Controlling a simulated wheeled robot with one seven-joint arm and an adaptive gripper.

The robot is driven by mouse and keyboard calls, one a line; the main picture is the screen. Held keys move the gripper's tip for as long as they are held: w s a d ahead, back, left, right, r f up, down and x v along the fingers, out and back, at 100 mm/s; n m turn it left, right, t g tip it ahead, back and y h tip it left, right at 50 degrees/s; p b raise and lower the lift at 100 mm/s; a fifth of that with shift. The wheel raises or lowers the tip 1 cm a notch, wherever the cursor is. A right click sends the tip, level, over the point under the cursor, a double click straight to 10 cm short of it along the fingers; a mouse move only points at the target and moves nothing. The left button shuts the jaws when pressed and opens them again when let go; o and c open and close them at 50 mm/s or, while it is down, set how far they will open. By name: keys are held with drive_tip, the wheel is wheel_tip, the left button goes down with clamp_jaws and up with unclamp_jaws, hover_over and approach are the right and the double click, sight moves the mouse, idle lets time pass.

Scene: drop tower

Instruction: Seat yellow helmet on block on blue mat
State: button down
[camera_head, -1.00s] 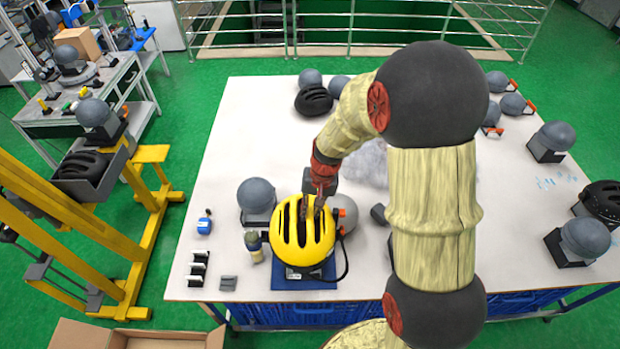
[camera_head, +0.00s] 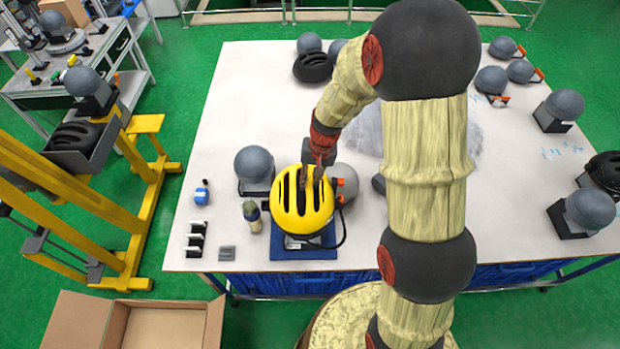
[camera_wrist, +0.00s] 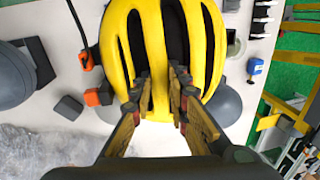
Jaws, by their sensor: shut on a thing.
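The yellow helmet (camera_head: 301,204) is over the block (camera_head: 302,242) on the blue mat (camera_head: 318,253) at the table's front edge. The helmet hides most of the block; whether it rests fully on it I cannot tell. My gripper (camera_head: 315,178) is at the helmet's back rim, shut on a rib of the shell. In the wrist view the helmet (camera_wrist: 160,50) fills the top middle, and the fingers of my gripper (camera_wrist: 160,88) reach into its vents on either side of a yellow rib. A dark strap hangs at the helmet's right side.
Grey head forms stand close by, one at left (camera_head: 254,165) and one behind right (camera_head: 345,180). A small bottle (camera_head: 251,214), a blue item (camera_head: 201,191) and black clips (camera_head: 196,238) lie left of the mat. An open cardboard box (camera_head: 150,325) is on the floor.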

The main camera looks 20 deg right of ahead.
drive_tip(key=shift+f+b, duration=3.1)
drive_tip(key=shift+f, duration=1.45)
drive_tip(key=shift+s+a, duration=0.1)
drive_tip(key=shift+a, duration=0.05)
drive_tip(key=shift+f+b, duration=0.45)
drive_tip(key=c, duration=1.6)
unclamp_jaws()
drive_tip(key=shift+c, duration=0.2)
drive_tip(key=shift+c, duration=0.4)
drive_tip(key=shift+c, duration=1.4)
drive_tip(key=shift+r, duration=0.3)
